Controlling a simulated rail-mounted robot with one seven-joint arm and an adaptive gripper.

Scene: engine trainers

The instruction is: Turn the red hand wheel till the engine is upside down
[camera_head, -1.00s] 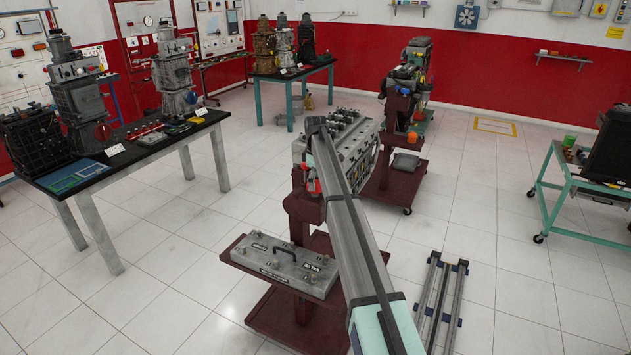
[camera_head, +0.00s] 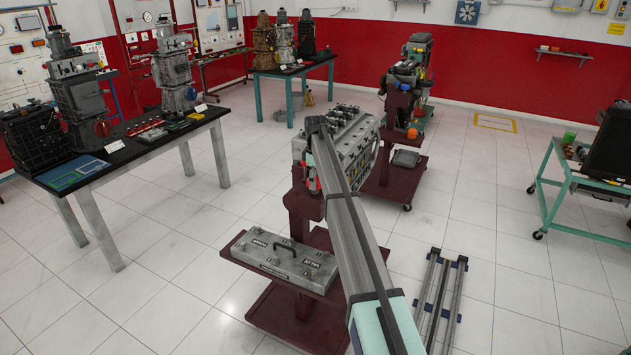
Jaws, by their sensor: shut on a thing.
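The grey engine (camera_head: 352,143) sits on a dark red stand (camera_head: 302,212) in the middle of the view. Its top carries rows of small fittings and looks slightly tilted; it is not upside down. A small red part (camera_head: 314,184), probably the red hand wheel, shows at the engine's near end beside my arm. Most of it is hidden, so its angle cannot be read. My arm reaches from the bottom edge up to the engine's near end. My gripper is hidden behind my arm, so its hold on the wheel does not show.
A second engine on a red stand (camera_head: 407,110) is close behind. A black table (camera_head: 150,148) stands left, a green cart (camera_head: 572,185) right. Metal rails (camera_head: 440,300) lie on the floor.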

